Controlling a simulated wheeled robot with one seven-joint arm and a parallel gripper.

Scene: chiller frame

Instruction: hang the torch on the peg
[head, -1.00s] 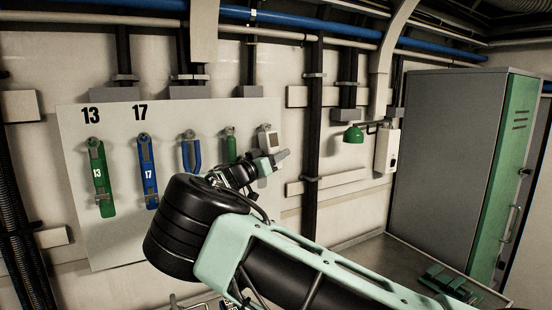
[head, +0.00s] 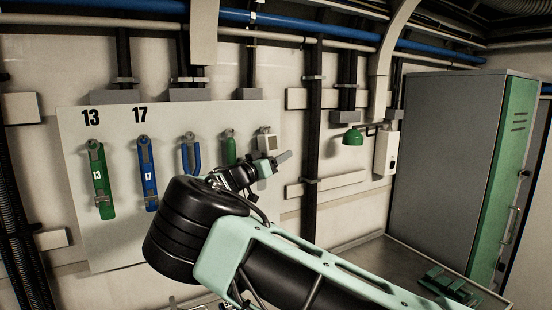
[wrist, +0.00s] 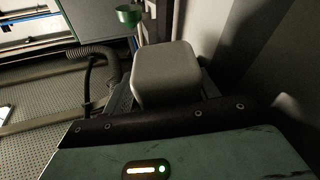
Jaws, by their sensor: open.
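A green rounded item (head: 230,147), which looks like the torch, hangs upright on the pale board, right of the blue pliers-like tool. Its lower end is hidden behind my arm. The peg behind it is too small to make out. My gripper (head: 277,162) is at the board's right edge, to the right of the green item and apart from it in the picture. Its jaws point right and are open, with nothing seen between them. The wrist view shows a grey rounded block and my gripper's green housing, but no torch.
A green lamp (head: 353,136) and grey locker (head: 440,150) stand right.

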